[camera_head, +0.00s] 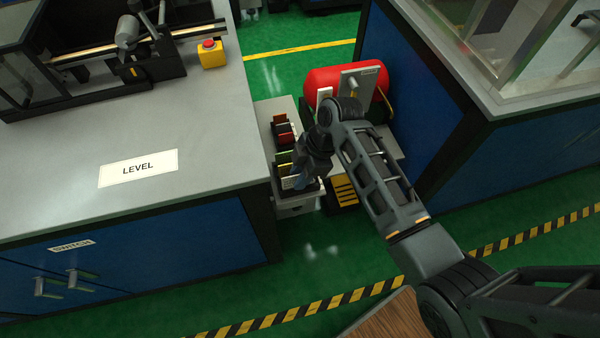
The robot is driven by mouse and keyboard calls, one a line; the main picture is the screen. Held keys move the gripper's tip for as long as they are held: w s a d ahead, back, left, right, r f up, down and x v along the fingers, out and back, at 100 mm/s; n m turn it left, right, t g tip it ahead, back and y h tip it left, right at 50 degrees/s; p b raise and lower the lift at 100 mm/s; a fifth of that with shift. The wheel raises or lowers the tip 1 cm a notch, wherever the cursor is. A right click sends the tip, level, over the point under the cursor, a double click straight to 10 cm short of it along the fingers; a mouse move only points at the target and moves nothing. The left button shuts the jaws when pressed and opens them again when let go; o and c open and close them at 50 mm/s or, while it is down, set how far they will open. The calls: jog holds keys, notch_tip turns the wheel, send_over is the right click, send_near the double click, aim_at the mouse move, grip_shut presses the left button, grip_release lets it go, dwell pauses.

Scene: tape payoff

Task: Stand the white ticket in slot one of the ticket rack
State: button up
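The ticket rack (277,129) is a small dark rack on a narrow pale stand, between the grey bench and the red tank. Orange, red, green and yellow tickets stand in it in a row running toward me. My gripper (301,181) is at the near end of the rack, pointing down. A small whitish piece (289,183) shows beside the fingers; it may be the white ticket, but I cannot tell whether it is held, standing or lying. My gripper and wrist hide part of the rack's near right side. The slot numbers cannot be read.
A grey-topped bench (208,134) with a LEVEL label and a yellow box with a red button (211,53) stands left of the rack. A red tank (330,80) is just behind my wrist. A blue cabinet (480,150) stands right.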

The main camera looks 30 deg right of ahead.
jog(key=shift+o, duration=0.4)
jog(key=shift+r, duration=0.1)
jog(key=v, duration=0.7)
jog(key=shift+s+d+r, duration=0.1)
jog(key=shift+r, duration=0.25)
